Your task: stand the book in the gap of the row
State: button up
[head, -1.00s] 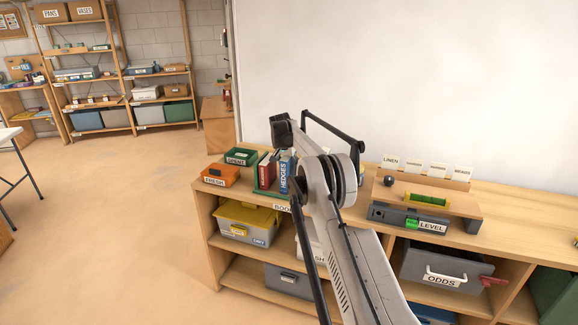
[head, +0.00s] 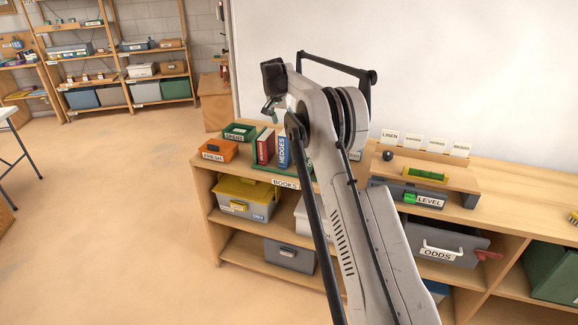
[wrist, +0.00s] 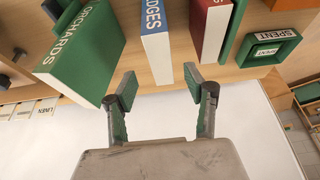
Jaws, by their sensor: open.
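The red book (head: 265,146) and blue HEDGES book (head: 283,153) stand upright in the green BOOKS holder (head: 254,152) on the bench. In the wrist view, the blue book (wrist: 157,35), red book (wrist: 208,28) and a large green ORCHARDS book (wrist: 85,50) show side by side. There is space on both sides of the blue book. ORCHARDS is hidden behind my arm in the head view. My gripper (wrist: 160,88) is open and empty, its fingers pointing toward the books, with the blue book ahead between them. In the head view my gripper (head: 270,106) is partly hidden, above the holder.
A green SPENT tray (wrist: 270,47) sits beside the row; it also shows in the head view (head: 239,132). An orange box (head: 214,150) is left of it. A level (head: 425,174) and standing cards (head: 425,143) are to the right. A white wall rises behind the bench.

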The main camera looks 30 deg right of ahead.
jog(key=s+a+r+n+t+y, duration=0.1)
jog(key=s+a+r+n, duration=0.1)
jog(key=s+a+r, duration=0.55)
jog(key=s+a+r+n+t, duration=0.15)
jog(key=s+a+r, duration=0.35)
jog(key=s+r, duration=0.55)
jog(key=s+a+r+n, duration=0.1)
jog(key=s+a, duration=0.2)
jog(key=s, duration=0.6)
jog(key=s+a+n, duration=0.1)
jog(key=s+a, duration=0.3)
jog(key=s, duration=0.5)
jog(key=s+a+f+n, duration=0.1)
jog(key=s+f, duration=0.3)
jog(key=s, duration=0.4)
jog(key=s+a+f+n+t+y, duration=0.1)
jog(key=s+a+f, duration=0.2)
jog(key=s, duration=0.5)
jog(key=s+a+f+n+y, duration=0.1)
jog(key=s+f, duration=0.3)
jog(key=s, duration=0.4)
jog(key=shift+a+f, duration=0.4)
jog(key=shift+a, duration=0.1)
jog(key=shift+n+t, duration=0.25)
jog(key=shift+f+b, duration=0.35)
